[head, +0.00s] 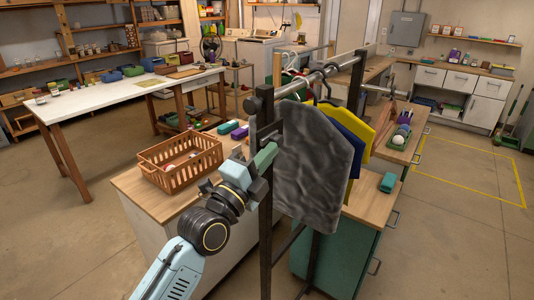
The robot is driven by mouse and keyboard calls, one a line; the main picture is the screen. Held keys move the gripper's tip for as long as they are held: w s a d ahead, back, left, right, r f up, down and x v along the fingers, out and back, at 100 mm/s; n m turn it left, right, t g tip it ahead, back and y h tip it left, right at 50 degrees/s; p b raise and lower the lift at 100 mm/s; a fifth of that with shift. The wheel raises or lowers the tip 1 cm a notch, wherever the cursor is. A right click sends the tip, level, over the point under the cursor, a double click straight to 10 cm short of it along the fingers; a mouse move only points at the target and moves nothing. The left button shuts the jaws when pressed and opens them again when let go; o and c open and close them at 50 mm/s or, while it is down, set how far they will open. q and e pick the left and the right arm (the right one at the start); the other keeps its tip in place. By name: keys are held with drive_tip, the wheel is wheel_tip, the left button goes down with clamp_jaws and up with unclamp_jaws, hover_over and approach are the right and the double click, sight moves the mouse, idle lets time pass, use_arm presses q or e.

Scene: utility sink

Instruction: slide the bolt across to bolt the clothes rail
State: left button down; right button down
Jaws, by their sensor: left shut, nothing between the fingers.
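The clothes rail (322,76) is a grey metal bar on a dark upright frame (266,235). It runs from a black end fitting near the centre toward the back right. Grey, blue and yellow cloths hang from it; the grey cloth (312,165) is nearest. My left gripper (265,156) is shut and empty at the near upright, below the rail's end, with its tip close to a dark fitting (267,133). The bolt cannot be made out clearly there, and I cannot tell whether the gripper touches it. My right gripper is not in view.
A brown basket (181,162) stands on the wooden counter left of the upright, near my left arm. A long white table (120,98) is at the back left. Open floor lies at right.

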use_arm(q)
drive_tip(key=w+d, duration=0.1)
drive_tip(key=w+d+b, duration=0.1)
drive_tip(key=shift+w+f, duration=0.1)
drive_tip(key=shift+w, duration=0.25)
drive_tip(key=shift+s+r, duration=0.1)
drive_tip(key=shift+r, duration=0.1)
drive_tip(key=b+v, duration=0.1)
drive_tip(key=v, duration=1.3)
drive_tip(key=shift+f+b, duration=0.2)
drive_tip(key=shift+b, duration=0.2)
